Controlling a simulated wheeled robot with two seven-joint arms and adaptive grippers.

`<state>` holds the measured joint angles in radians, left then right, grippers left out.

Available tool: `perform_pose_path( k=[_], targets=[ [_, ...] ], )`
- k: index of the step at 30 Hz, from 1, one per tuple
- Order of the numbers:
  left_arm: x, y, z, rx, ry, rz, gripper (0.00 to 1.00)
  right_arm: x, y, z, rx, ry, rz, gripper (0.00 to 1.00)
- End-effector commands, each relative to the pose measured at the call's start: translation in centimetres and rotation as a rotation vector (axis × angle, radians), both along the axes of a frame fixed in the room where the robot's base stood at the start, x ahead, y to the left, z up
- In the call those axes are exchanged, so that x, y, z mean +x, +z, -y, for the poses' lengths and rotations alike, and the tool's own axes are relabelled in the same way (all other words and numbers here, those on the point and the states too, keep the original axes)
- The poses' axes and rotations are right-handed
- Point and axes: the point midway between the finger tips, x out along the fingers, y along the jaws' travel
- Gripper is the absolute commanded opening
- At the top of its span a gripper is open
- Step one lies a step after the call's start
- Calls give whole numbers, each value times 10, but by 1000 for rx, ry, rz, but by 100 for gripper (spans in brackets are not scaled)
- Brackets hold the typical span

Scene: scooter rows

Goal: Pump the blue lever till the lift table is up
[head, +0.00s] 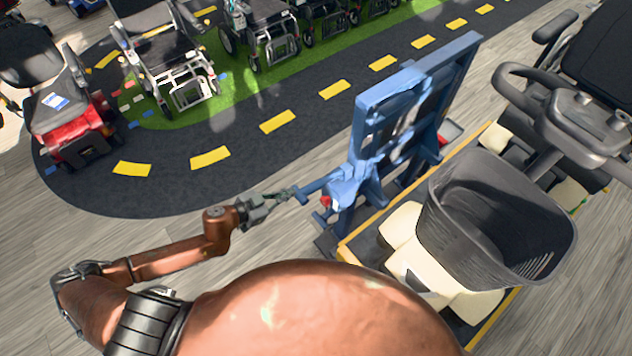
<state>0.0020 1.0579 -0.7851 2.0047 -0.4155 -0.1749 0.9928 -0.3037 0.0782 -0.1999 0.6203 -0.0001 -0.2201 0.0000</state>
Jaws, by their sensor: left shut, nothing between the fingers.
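The blue lift table (362,116) stands right of the middle, its long blue frame running back to the upper right. The blue lever (318,186) sticks out from its near end toward the left. My left gripper (288,193) is shut and empty, its fingertips at the lever's free end. I cannot tell whether they touch it. The table's height is hard to judge from this angle. My right gripper is not in view.
A red scooter (72,128) and several wheelchairs stand at the back left. The dark track (200,130) with yellow dashes is clear.

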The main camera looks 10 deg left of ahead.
Motion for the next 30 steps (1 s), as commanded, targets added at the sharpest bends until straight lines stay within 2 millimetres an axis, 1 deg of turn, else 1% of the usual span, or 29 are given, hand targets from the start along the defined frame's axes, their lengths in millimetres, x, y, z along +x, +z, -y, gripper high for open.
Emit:
perform_pose_path(
  k=[1, 4, 13, 17, 20, 23, 30],
  targets=[
    [-1, 9, -4, 9, 12, -4, 0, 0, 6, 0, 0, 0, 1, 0],
    [-2, 13, -7, 15, 30, -8, 0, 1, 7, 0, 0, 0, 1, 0],
    [-2, 12, -8, 15, 33, -9, 0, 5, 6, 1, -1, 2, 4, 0],
    [2, 11, -5, 14, 32, -8, 0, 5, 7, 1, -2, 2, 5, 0],
    [11, 7, 1, 13, 30, -7, 0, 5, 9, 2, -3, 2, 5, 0],
    [24, 0, 10, 14, 30, -6, 0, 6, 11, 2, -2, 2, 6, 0],
    [61, -21, 37, 13, 29, -7, 0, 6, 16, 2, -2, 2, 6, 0]
  ],
)
